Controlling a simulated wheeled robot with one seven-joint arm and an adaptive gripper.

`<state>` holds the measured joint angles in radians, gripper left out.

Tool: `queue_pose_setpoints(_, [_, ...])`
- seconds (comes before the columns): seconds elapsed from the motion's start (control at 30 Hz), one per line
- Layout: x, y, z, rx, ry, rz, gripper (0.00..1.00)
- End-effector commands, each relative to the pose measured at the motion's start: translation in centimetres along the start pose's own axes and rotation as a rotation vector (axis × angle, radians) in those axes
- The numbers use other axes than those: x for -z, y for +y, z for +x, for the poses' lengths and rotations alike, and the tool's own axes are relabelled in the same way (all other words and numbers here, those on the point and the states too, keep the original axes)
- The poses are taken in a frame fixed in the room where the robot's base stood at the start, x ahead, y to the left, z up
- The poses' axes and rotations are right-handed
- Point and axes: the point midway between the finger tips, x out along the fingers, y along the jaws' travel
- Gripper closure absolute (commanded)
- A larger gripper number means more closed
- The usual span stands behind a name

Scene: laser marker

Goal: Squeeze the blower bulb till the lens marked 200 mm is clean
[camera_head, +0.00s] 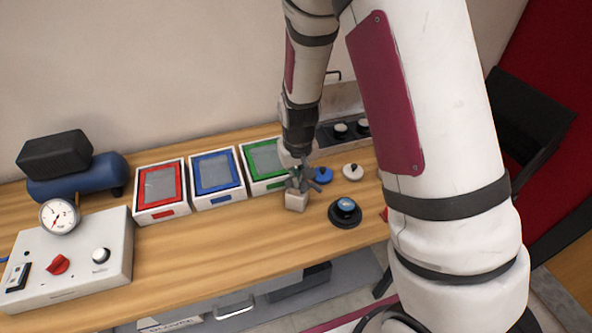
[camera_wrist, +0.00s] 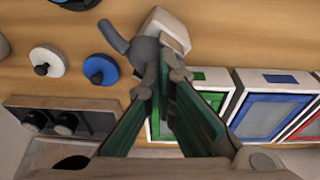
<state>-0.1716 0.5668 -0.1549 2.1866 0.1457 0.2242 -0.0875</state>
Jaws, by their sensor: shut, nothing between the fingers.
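The grey blower bulb (camera_wrist: 143,48) with its spout (camera_wrist: 112,36) is at a pale block (camera_wrist: 168,27) in the wrist view. In the head view the block (camera_head: 296,202) shows below my gripper (camera_head: 299,178), which partly hides the bulb. In the wrist view my gripper's fingertips (camera_wrist: 163,78) are together and empty, close beside the bulb. I cannot tell whether they touch it. A round black mount with a blue-topped centre (camera_head: 345,211) stands right of the block; it may hold a lens. I can read no 200 mm mark, nor see whether a lens is clean.
Red (camera_head: 160,190), blue (camera_head: 215,177) and green (camera_head: 264,164) framed boxes line the bench left of my gripper. A blue disc (camera_head: 322,174) and a white disc (camera_head: 353,172) lie to the right. A control box with a gauge (camera_head: 75,265) stands at left.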

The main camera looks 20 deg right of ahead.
Motion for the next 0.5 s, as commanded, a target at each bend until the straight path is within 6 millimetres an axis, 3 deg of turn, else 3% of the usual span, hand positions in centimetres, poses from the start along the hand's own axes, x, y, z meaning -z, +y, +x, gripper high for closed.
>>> queue_pose_setpoints(0.33, [-0.1,0.0,-0.2,0.000,-0.001,-0.002,1.00])
queue_pose_setpoints(0.5, [-0.3,0.3,-2.4,0.000,0.003,-0.001,1.00])
